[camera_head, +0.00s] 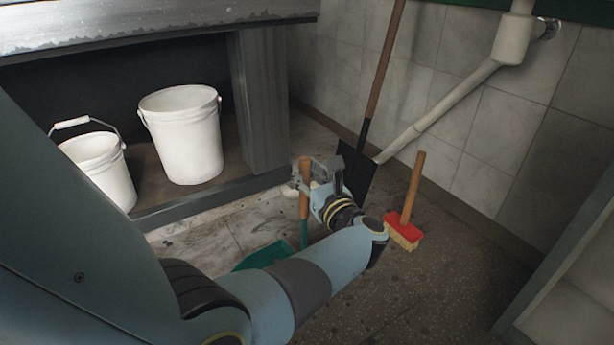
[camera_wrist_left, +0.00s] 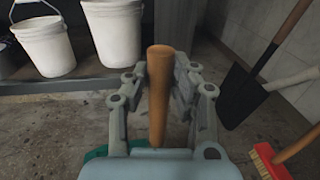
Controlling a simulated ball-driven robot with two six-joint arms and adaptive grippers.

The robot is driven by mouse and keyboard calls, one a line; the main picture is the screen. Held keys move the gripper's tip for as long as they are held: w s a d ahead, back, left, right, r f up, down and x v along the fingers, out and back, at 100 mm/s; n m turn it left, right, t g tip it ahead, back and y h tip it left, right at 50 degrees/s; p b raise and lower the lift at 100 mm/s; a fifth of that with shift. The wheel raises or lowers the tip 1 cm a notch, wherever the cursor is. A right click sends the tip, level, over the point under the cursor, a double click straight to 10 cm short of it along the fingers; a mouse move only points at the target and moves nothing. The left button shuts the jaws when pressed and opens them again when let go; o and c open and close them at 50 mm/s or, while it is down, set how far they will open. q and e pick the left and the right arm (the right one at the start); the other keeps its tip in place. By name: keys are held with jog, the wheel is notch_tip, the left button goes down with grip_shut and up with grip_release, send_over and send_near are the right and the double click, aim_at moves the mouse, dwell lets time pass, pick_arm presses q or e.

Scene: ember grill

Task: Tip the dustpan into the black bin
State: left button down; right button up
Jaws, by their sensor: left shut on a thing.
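The dustpan has a green pan (camera_head: 264,257) and an upright wooden handle (camera_head: 305,172). My left gripper (camera_head: 309,186) is shut on the handle; in the left wrist view the handle (camera_wrist_left: 160,90) stands between its two fingers. My arm hides much of the pan in the head view, and only a green edge (camera_wrist_left: 97,153) shows in the left wrist view. I cannot tell whether the pan touches the floor. I see no black bin in either view. My right gripper is not in view.
Two white buckets (camera_head: 182,135) (camera_head: 98,167) stand under the counter at the left. A black shovel (camera_head: 358,172) leans by the tiled wall, beside a pale pipe (camera_head: 450,98). A red brush (camera_head: 403,229) with a wooden handle stands right of my gripper. Floor at the lower right is clear.

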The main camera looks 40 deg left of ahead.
aim_at(307, 160)
pick_arm(q)
jog(key=shift+m, duration=0.7)
jog(key=shift+r+p, duration=2.15)
jog(key=shift+r, duration=0.75)
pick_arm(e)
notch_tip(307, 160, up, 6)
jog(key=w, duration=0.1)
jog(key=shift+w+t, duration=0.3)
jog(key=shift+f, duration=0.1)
